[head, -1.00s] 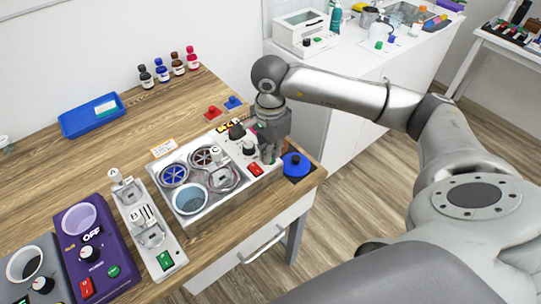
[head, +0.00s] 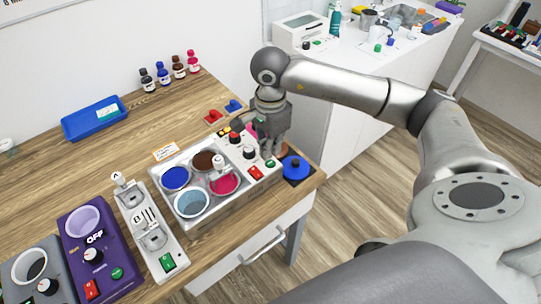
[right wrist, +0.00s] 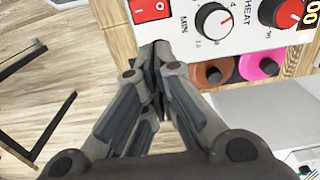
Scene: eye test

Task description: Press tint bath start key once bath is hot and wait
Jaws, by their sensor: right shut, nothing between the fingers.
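The tint bath (head: 166,207) is a metal box on the wooden bench with blue, brown, crimson and pale blue pots; a clip labelled C stands at the crimson pot. Its white panel has dials, a yellow display (head: 224,131) and a red switch (head: 255,173), which also shows in the right wrist view (right wrist: 150,9). A small green key (head: 270,163) shows by my right fingertips. My right gripper (head: 267,155) is shut and empty, pointing down at the panel's front end; in the wrist view its tips (right wrist: 155,52) hide what is beneath. Contact cannot be told. My left gripper is not in view.
Left stand a lens holder unit (head: 151,236) and a purple heater (head: 97,264). A blue tray (head: 75,125) and several bottles are behind.

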